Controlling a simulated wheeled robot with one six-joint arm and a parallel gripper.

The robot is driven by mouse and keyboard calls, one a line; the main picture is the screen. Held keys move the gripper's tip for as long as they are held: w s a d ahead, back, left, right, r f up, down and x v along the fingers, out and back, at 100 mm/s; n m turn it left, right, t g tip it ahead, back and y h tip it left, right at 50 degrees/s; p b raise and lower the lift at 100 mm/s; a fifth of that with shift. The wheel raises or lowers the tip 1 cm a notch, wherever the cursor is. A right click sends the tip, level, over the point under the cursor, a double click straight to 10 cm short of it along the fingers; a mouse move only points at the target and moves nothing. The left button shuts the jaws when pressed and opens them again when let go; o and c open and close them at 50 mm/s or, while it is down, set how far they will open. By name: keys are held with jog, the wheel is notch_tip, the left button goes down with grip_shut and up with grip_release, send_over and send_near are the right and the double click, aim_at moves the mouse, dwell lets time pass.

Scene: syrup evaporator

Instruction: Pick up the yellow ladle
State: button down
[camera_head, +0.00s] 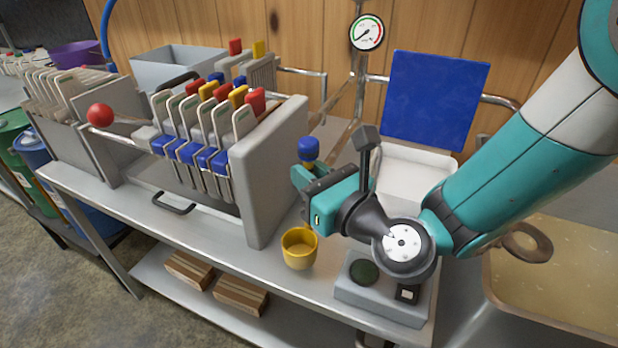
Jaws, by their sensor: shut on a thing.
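The yellow ladle's cup (299,249) shows below my gripper, near the front edge of the metal bench. It looks upright, with its open mouth facing up. My gripper (306,180) is above it and shut on the ladle's handle, which is mostly hidden behind the gripper and wrist. A blue rounded knob (308,149) sticks up at the fingertips; I cannot tell whether it belongs to the ladle. Whether the cup touches the bench is unclear.
A grey filter press (272,165) with blue-tabbed plates stands close left of the gripper. A grey box with a dark green disc (363,271) sits right of the cup. A white tray (415,175) and blue panel (435,100) stand behind. A pan of amber liquid (560,275) lies right.

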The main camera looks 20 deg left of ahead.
notch_tip(320, 180, up, 17)
jog(key=p, duration=1.3)
